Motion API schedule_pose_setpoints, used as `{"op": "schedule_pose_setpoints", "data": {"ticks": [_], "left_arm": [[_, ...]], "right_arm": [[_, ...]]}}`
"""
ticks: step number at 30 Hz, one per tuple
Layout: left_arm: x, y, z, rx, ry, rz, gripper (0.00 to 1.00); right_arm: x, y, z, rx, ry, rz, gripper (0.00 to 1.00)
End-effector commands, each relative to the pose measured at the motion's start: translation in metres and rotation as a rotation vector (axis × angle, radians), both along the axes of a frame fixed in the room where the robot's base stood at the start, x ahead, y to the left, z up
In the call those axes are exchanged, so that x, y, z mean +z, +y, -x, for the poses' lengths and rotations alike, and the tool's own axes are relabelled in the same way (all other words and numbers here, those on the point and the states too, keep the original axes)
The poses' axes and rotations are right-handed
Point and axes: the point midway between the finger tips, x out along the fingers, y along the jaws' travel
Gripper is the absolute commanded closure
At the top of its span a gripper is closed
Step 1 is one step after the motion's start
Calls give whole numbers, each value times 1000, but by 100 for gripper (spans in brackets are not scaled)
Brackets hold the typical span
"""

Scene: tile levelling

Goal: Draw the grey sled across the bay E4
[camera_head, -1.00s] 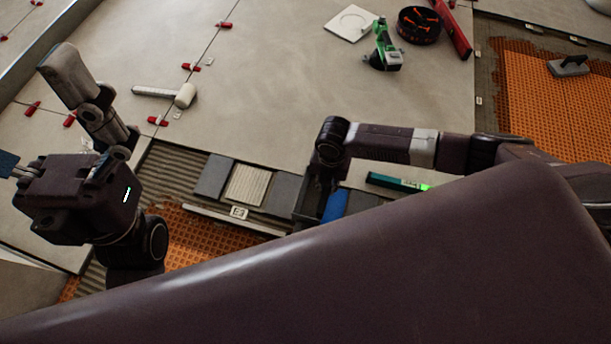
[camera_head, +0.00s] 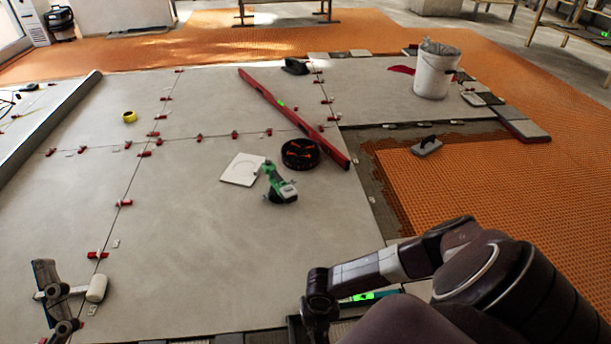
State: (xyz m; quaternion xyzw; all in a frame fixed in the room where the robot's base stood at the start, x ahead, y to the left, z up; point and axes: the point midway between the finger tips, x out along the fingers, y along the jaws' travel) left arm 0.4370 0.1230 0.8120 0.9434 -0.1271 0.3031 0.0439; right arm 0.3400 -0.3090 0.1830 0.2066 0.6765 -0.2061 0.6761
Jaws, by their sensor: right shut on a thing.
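My right gripper (camera_head: 318,318) is at the bottom edge, low over the strip along the near edge of the big grey tiles. It is shut on what I take to be the grey sled; my own arm and the frame's edge hide its fingertips and nearly all of the sled. Only a thin row of grey pieces (camera_head: 265,338) of the bay shows left of the gripper; I cannot read a bay label.
A green level (camera_head: 370,296) lies just right of my right gripper. A white-headed mallet (camera_head: 97,288), a green grinder (camera_head: 280,188), a black round tub (camera_head: 300,154) and a long red straightedge (camera_head: 295,118) lie on the tiles. Red clips line the joints. A white bucket (camera_head: 435,72) stands farther back.

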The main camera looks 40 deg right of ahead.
Motion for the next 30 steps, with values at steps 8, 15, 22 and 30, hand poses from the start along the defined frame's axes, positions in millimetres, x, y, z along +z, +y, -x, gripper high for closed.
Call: {"op": "schedule_pose_setpoints", "data": {"ticks": [8,15,22,30], "left_arm": [[-22,-1,-14,6,116,-33,0],[-25,-1,-16,8,134,-38,0],[-25,-1,-16,8,133,-38,0],[-25,-1,-16,7,133,-39,0]], "right_arm": [[0,-15,9,-2,1,3,100],[0,-17,10,-1,1,3,100],[0,-16,10,-1,1,3,82],[0,-16,10,-1,0,1,67]]}}
